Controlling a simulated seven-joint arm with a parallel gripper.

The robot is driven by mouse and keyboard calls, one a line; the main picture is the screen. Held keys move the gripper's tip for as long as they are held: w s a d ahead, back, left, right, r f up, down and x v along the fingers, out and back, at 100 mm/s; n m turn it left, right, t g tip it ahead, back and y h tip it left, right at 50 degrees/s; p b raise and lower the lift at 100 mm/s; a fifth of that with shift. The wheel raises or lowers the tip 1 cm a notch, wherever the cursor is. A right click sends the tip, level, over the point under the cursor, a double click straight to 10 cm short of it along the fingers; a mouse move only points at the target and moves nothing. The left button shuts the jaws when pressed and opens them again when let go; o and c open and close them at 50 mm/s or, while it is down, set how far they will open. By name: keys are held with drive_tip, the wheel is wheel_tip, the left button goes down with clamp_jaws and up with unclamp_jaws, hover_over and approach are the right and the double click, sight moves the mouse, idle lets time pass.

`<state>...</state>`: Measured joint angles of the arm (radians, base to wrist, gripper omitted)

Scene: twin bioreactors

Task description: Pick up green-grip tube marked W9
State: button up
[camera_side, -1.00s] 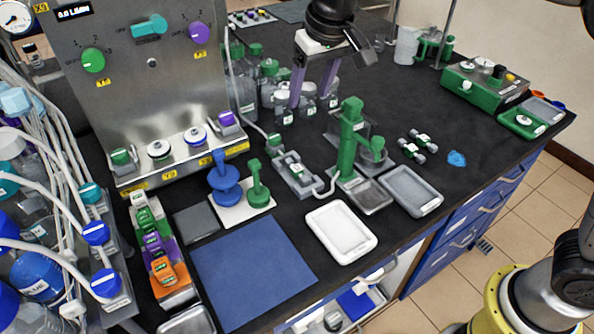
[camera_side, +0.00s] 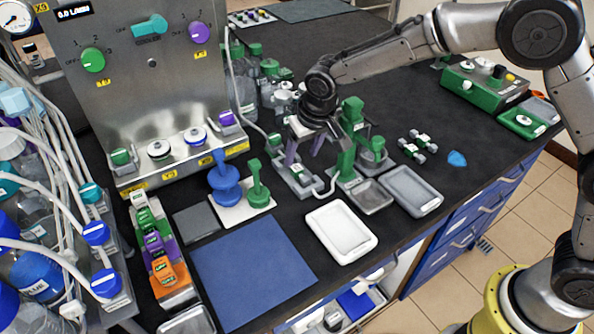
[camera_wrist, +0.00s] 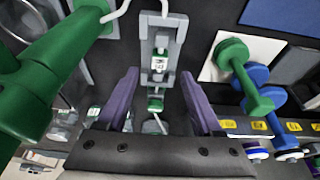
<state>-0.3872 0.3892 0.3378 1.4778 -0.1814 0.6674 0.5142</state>
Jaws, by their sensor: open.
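A small tube with a pale label and a green grip (camera_wrist: 158,64) lies in a grey holder (camera_wrist: 172,28) in the wrist view. The label is too small to read surely as W9. In the side view the holder (camera_side: 302,190) sits left of the green stand, partly hidden by my gripper. My gripper (camera_side: 304,160) has purple fingers and hangs over the holder's back end. In the wrist view my gripper (camera_wrist: 159,80) is open, with a finger on either side of the tube's line and nothing held. Two more green-banded tubes (camera_side: 412,151) lie on the bench to the right, their marks unreadable.
A tall green stand (camera_side: 347,155) rises close to the right of my gripper. A blue and a green post (camera_side: 258,190) stand on a white plate to the left. A white tray (camera_side: 341,232) and a blue mat (camera_side: 252,268) lie in front. A thin white hose meets the holder.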

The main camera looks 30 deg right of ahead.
sight(297, 168)
drive_tip(key=shift+x, duration=2.9)
drive_tip(key=shift+w, duration=0.15)
drive_tip(key=shift+c, duration=0.3)
clamp_jaws()
